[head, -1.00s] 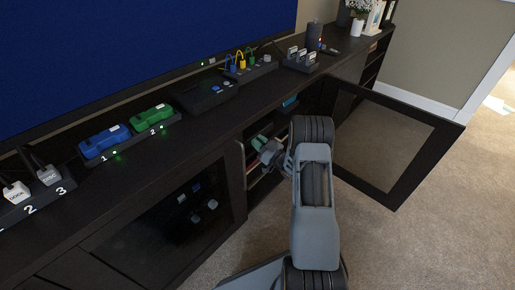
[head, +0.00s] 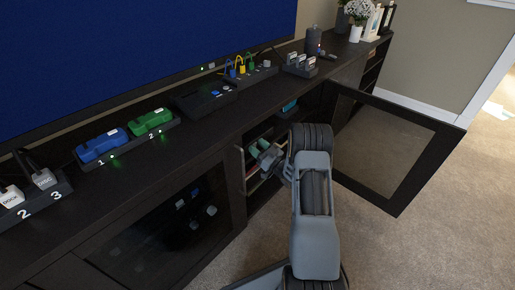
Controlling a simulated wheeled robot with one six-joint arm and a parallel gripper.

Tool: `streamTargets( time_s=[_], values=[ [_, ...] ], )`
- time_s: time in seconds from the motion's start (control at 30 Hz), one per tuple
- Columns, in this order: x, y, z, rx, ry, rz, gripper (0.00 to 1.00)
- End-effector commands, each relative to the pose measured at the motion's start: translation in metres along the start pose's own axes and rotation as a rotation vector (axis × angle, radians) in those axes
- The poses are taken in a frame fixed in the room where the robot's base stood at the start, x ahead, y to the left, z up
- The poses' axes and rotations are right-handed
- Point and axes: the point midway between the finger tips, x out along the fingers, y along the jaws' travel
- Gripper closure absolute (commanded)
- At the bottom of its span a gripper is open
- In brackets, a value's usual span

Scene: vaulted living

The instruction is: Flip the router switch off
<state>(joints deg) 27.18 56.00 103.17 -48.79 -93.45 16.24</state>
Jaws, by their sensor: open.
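A dark box with blue, yellow and green cables (head: 248,73) stands on the long dark cabinet below the blue screen. It looks like the router; it has a light grey knob or switch at its right end, too small to read its position. My gripper (head: 262,158) is in front of the cabinet's open compartment, below the cabinet top and apart from the cabled box. It is open, and I see nothing held in it. My arm hides part of the compartment behind it.
The cabinet's glass door (head: 398,150) stands open to the right of my arm. A flat black box (head: 205,98), blue and green devices in a dock (head: 128,146) and a small rack (head: 300,68) line the cabinet top. Carpet is clear at the lower right.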

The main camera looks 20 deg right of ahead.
Motion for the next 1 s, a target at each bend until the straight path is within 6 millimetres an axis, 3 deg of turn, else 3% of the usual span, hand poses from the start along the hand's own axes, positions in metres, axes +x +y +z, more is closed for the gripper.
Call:
streamTargets(
  time_s=[0.17,0.7,1.0],
  values=[
    [-0.013,0.001,-0.001,0.0,-0.002,0.003,0.51],
    [-0.115,0.0,-0.002,0.002,0.0,0.004,0.51],
    [-0.138,-0.001,-0.001,0.001,0.0,0.001,0.51]
  ],
)
